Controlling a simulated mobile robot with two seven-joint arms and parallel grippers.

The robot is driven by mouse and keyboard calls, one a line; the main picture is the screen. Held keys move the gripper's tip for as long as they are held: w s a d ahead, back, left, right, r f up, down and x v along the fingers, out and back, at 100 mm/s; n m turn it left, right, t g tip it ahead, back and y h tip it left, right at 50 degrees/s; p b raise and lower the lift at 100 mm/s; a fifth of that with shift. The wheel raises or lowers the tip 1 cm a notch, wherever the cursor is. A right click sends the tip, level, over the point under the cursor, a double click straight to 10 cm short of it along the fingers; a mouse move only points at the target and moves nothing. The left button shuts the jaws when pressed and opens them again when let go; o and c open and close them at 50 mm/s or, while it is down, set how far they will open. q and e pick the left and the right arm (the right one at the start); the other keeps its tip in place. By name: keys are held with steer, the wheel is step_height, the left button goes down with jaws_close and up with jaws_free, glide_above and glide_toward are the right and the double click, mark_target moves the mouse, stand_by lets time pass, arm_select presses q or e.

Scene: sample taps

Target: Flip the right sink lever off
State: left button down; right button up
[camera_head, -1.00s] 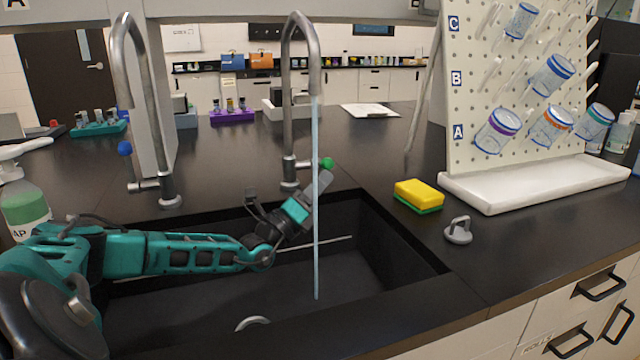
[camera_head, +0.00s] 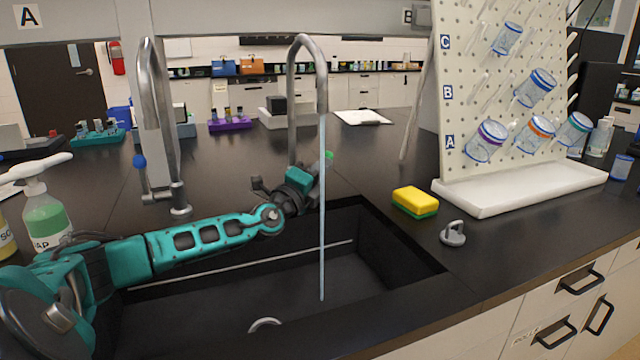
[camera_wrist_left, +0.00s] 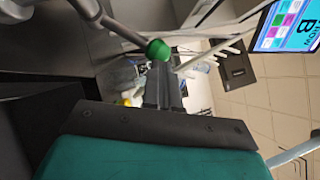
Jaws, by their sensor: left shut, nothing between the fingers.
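The right tap (camera_head: 307,90) has a tall curved spout, and a thin stream of water (camera_head: 322,220) falls from it into the black sink (camera_head: 385,240). Its lever has a green knob (camera_head: 329,155), partly hidden by my gripper in the head view. The green knob (camera_wrist_left: 158,50) also shows in the left wrist view, close to the fingertips. My left gripper (camera_head: 318,178) is shut and empty beside the right tap's base, just below the knob. In the left wrist view its fingers (camera_wrist_left: 163,88) point toward the knob; I cannot tell whether they touch. My right gripper is not in view.
The left tap (camera_head: 158,120) with a blue knob (camera_head: 139,161) stands left. A soap bottle (camera_head: 45,215) is at the left. A yellow-green sponge (camera_head: 415,201), a grey stopper (camera_head: 453,233) and a drying rack (camera_head: 470,130) with a white tray (camera_head: 520,192) are at the right.

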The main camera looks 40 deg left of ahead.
arm_select(q)
steer(key=w+a+r+n+g+p, duration=0.2)
steer(key=w+a+r+n+p, duration=0.1)
steer(key=p, duration=0.6)
step_height(320, 180, up, 2)
steer(key=shift+a+r+n+g, duration=0.1)
steer(key=shift+a+n+g, duration=0.4)
steer(key=shift+a, duration=0.7)
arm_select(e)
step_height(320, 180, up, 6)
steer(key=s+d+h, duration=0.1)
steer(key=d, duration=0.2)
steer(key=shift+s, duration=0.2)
arm_select(q)
steer(key=shift+a+r+y, duration=0.15)
steer(key=shift+r+y, duration=0.05)
steer(key=shift+y, duration=0.1)
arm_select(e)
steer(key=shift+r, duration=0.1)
arm_select(q)
steer(key=shift+s, duration=0.1)
